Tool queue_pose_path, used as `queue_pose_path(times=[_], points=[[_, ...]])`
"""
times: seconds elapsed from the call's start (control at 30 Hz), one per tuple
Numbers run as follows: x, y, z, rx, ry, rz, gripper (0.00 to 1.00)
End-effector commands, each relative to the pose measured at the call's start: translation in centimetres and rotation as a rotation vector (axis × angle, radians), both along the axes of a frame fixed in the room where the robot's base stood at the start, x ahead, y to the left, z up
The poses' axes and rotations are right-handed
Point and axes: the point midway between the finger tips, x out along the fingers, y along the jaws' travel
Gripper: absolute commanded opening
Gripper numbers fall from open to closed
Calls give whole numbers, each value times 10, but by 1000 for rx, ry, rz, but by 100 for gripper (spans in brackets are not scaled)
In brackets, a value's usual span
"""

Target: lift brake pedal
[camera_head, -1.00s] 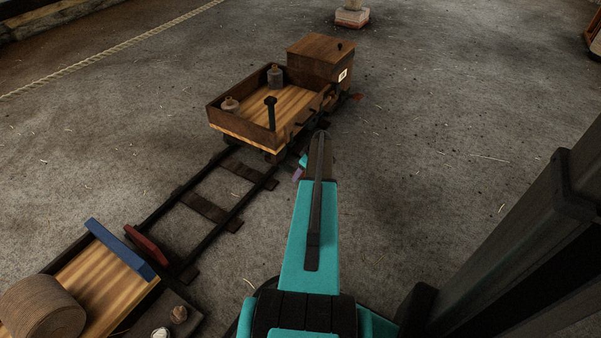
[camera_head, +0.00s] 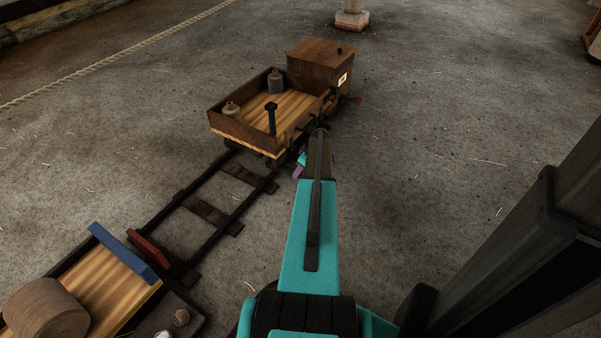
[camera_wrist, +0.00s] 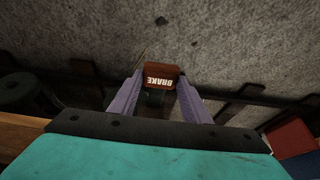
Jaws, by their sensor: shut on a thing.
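The brake pedal (camera_wrist: 160,76) is a red-brown plate lettered BRAKE. It shows in the wrist view between the two purple fingers of my gripper (camera_wrist: 160,88). The fingers lie along its two sides, and my gripper is shut on it. In the head view my arm hides the pedal, and only a bit of my purple gripper (camera_head: 299,170) shows beside the wagon's near corner. The wooden wagon (camera_head: 243,136) stands on the rails with a dark post and two small grey weights in its bed.
A dark wooden box (camera_head: 320,65) with a small white label stands at the wagon's far end. Open floor lies to the right.

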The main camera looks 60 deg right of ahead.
Motion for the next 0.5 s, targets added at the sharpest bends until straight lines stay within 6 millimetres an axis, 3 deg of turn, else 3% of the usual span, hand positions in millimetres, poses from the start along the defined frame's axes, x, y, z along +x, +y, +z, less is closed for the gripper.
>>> queue_pose_path(times=[0.03, 0.3, 0.33, 0.43, 0.5], points=[[9, 0, 6, -3, -14, 0, 3], [11, 0, 6, -7, -16, 1, 3], [11, -1, 6, -7, -16, 1, 47], [10, -1, 5, -7, -14, 1, 62], [9, -1, 4, -6, -12, 1, 62]])
